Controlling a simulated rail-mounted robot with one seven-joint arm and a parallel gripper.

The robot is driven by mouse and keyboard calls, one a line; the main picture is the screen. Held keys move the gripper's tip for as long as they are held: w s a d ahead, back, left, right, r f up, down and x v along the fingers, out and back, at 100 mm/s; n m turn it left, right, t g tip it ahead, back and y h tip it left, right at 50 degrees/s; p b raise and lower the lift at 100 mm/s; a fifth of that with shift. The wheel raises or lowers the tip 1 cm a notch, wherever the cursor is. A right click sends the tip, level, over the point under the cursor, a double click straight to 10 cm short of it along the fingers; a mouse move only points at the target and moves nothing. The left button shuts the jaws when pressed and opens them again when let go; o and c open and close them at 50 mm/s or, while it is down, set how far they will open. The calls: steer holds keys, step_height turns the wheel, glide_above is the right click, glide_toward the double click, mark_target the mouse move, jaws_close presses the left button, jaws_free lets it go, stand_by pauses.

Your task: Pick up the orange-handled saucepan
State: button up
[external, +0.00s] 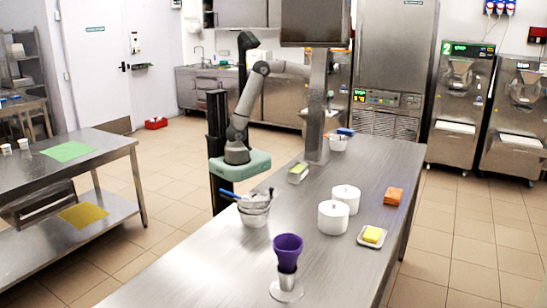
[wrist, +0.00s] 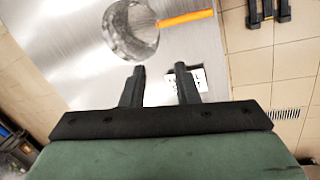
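The orange-handled saucepan shows in the wrist view, with a round, shiny metal pan (wrist: 131,30) at the top and an orange handle (wrist: 186,18) pointing right. It sits on a brushed metal surface (wrist: 70,50). My gripper (wrist: 161,72) is open, with its two dark fingers apart and nothing between them. The pan lies beyond the fingertips, a little left of them, and is not touched. In the external view I cannot make out the saucepan, and my gripper is hidden behind the grey post and screen.
A small printed white label (wrist: 199,79) lies by the right finger.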

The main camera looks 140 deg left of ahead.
mark_target(331, 138)
steer(key=x, duration=1.1)
steer(key=p+x, duration=0.1)
steer(key=x, duration=0.5)
steer(key=shift+w+d+f, duration=0.2)
steer(key=shift+d, duration=0.05)
jaws_close()
